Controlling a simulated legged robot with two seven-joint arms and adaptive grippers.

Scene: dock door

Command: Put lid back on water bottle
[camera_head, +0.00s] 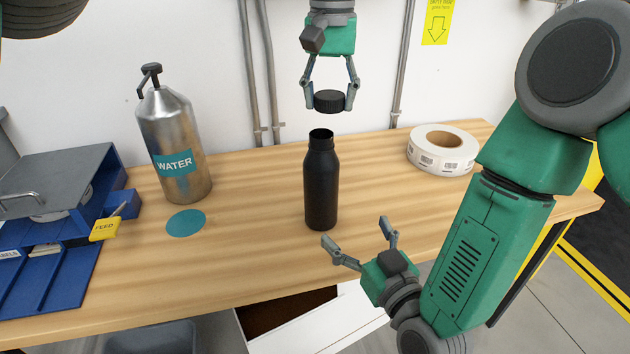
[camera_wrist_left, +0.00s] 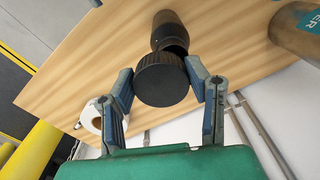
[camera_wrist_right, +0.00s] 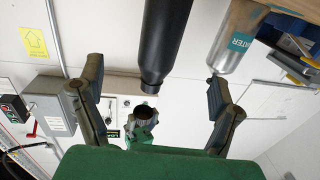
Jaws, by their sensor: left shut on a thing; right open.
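A black water bottle (camera_head: 321,185) stands upright and uncapped on the wooden table in the head view. My left gripper (camera_head: 329,98) is shut on the black ribbed lid (camera_head: 329,102) and holds it above the bottle's open neck, with a gap between them. In the left wrist view the lid (camera_wrist_left: 161,79) sits between the fingers and partly covers the bottle (camera_wrist_left: 168,32). My right gripper (camera_head: 357,241) is open and empty, to the lower right of the bottle and apart from it. In the right wrist view the bottle (camera_wrist_right: 163,45) shows beyond the open fingers.
A steel WATER dispenser (camera_head: 174,145) stands left of the bottle, with a teal disc (camera_head: 186,222) in front of it. A label roll (camera_head: 442,150) lies at the back right. A blue label feeder (camera_head: 60,235) is at the left. The table around the bottle is clear.

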